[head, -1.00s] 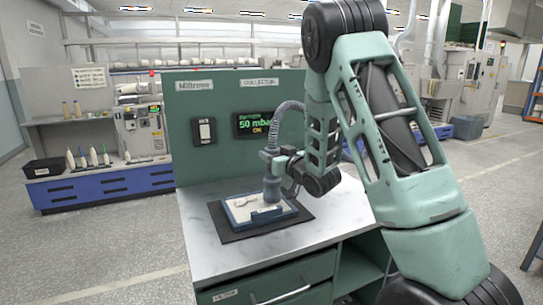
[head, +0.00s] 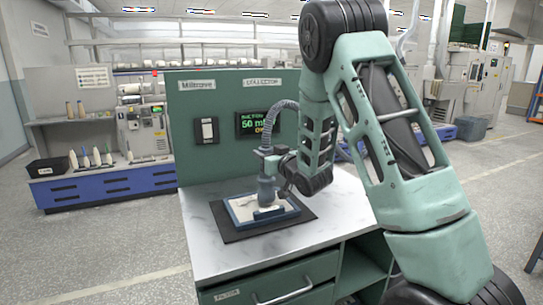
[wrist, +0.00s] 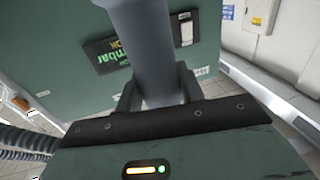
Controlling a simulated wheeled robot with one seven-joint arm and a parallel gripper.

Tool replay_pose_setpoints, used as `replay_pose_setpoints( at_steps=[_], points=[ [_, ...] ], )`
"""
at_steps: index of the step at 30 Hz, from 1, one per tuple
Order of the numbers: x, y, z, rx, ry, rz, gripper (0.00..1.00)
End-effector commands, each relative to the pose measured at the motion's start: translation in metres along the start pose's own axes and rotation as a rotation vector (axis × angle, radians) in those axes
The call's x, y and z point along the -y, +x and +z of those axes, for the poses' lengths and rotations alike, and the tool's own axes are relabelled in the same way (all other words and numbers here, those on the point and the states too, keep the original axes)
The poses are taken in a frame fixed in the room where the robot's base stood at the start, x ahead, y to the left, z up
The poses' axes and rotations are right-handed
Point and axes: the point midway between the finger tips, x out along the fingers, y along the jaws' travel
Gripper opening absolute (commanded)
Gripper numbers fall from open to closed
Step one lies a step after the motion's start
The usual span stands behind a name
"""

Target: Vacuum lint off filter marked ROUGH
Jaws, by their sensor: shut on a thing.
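A blue-framed filter (head: 236,219) with a pale face lies on a dark mat (head: 232,235) on the bench. No ROUGH mark is readable on it. My gripper (head: 279,173) is shut on a grey vacuum nozzle (head: 266,189), which is upright over the filter's middle. The nozzle's mouth is low at the filter; I cannot tell whether it touches. The nozzle also shows between both fingers in the wrist view (wrist: 150,45). A ribbed grey hose (head: 285,110) rises from its top. Part of the filter's face is hidden behind the nozzle, and lint is too small to make out.
A green back panel (head: 225,90) stands behind the bench, with a switch (head: 207,131) and a display (head: 257,124) reading about 50 mbar. The pale bench top (head: 205,250) is clear around the mat. A drawer (head: 280,285) is below.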

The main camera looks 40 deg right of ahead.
Motion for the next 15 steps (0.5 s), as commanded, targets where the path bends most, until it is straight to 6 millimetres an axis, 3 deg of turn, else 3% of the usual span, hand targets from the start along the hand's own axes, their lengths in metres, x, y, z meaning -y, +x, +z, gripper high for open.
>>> replay_pose_setpoints(
  at_steps=[15],
  points=[
    [0.029, 0.021, 0.0, -0.002, 0.0, -0.002, 0.0]
  ],
)
